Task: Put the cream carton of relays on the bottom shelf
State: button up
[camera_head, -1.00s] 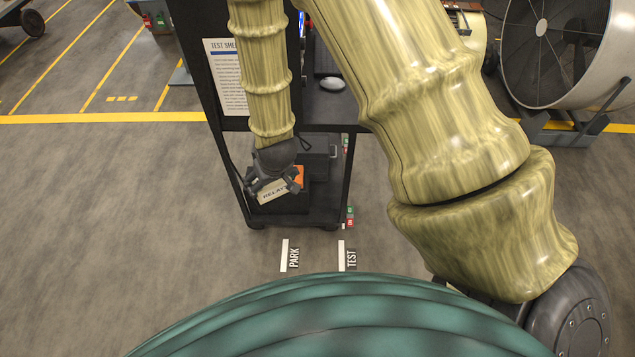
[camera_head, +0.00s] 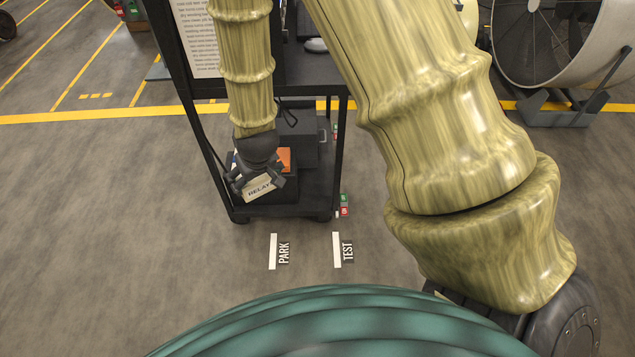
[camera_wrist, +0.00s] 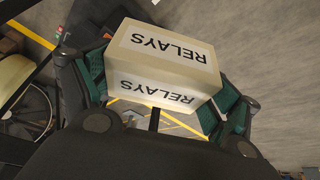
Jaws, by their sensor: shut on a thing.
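The cream carton (camera_head: 259,188) is labelled "RELAYS". My gripper (camera_head: 256,178) is shut on it and holds it at the front of the dark cart, by the bottom shelf (camera_head: 319,190). In the wrist view the carton (camera_wrist: 165,62) sits between the two green-padded fingers, its label upside down in the picture. From the head view I cannot tell whether the carton touches the shelf. My arm and gripper hide part of the shelf's left side.
A dark box (camera_head: 297,127) and an orange item (camera_head: 284,158) are on the lower part of the cart, behind the gripper. The cart's upper shelf (camera_head: 310,72) is above. PARK (camera_head: 284,252) and TEST (camera_head: 348,250) floor marks lie in front. A large fan (camera_head: 545,45) stands at the back right.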

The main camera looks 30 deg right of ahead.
notch_tip(320, 180, down, 25)
jog(key=w+b, duration=0.1)
jog(key=b, duration=3.1)
jog(key=w+d+f+m+h+p, duration=0.1)
jog(key=w+d+p, duration=0.1)
jog(key=w+d, duration=0.55)
jog(key=w+d+f+m+p, duration=0.15)
jog(key=w+d, duration=0.25)
jog(key=d, duration=0.6)
jog(key=w+d+f+m+h+p, duration=0.1)
jog(key=w+d+m, duration=0.1)
jog(key=w+d, duration=0.5)
jog(key=shift+m+g, duration=0.3)
jog(key=shift+m, duration=0.55)
jog(key=shift+w+d+f+b, duration=0.3)
jog(key=shift+d+f+b, duration=1.3)
jog(key=shift+f, duration=2.2)
jog(key=shift+w+d+f+b, duration=0.25)
jog(key=shift+d+f+b, duration=1.35)
jog(key=shift+f, duration=2.2)
jog(key=shift+w+d+f+b, duration=0.3)
jog(key=shift+d+f+b, duration=0.7)
jog(key=shift+f+b, duration=2)
jog(key=shift+f+p, duration=0.9)
jog(key=shift+f, duration=0.05)
jog(key=o, duration=0.9)
jog(key=shift+r, duration=0.1)
